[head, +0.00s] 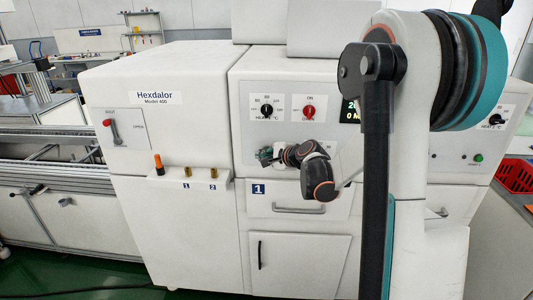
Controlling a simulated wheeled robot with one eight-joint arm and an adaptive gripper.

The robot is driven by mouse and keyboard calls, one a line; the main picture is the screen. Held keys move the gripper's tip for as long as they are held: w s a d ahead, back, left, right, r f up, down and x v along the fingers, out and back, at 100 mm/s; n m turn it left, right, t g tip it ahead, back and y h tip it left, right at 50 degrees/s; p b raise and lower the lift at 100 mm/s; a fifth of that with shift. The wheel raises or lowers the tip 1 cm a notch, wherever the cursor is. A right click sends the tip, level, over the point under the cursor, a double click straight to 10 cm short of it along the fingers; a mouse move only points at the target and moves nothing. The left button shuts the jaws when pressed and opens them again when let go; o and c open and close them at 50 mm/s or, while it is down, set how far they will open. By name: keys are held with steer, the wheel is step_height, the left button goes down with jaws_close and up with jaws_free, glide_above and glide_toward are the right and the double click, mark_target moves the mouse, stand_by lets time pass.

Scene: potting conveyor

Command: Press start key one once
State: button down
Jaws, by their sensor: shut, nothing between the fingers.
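My gripper (265,155) is in front of the white panel of the middle machine unit, just above the drawer with the blue "1" label (257,188). It is small in the picture and pointed at the panel. Its fingers are shut and hold nothing. I cannot make out start key one; the gripper and wrist cover that part of the panel. I cannot tell whether the fingertips touch the panel. A green button (478,158) shows on the right-hand unit.
Above the gripper are a black heat knob (267,107), a red knob (308,111) and a display (349,110). A ledge (190,180) with small fittings and an orange-topped item (158,163) is to the left. A red crate (515,174) stands far right.

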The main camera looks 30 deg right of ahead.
steer(key=shift+w+d, duration=0.25)
steer(key=shift+w, duration=0.05)
stand_by(0.5)
steer(key=shift+s+a, duration=0.1)
steer(key=shift+s, duration=0.05)
stand_by(0.3)
steer(key=shift+s+a, duration=0.4)
steer(key=shift+s, duration=0.15)
steer(key=shift+s, duration=0.1)
steer(key=s+a, duration=0.1)
steer(key=s, duration=0.1)
steer(key=s+a, duration=0.1)
steer(key=s, duration=0.1)
steer(key=shift+a, duration=0.4)
stand_by(0.6)
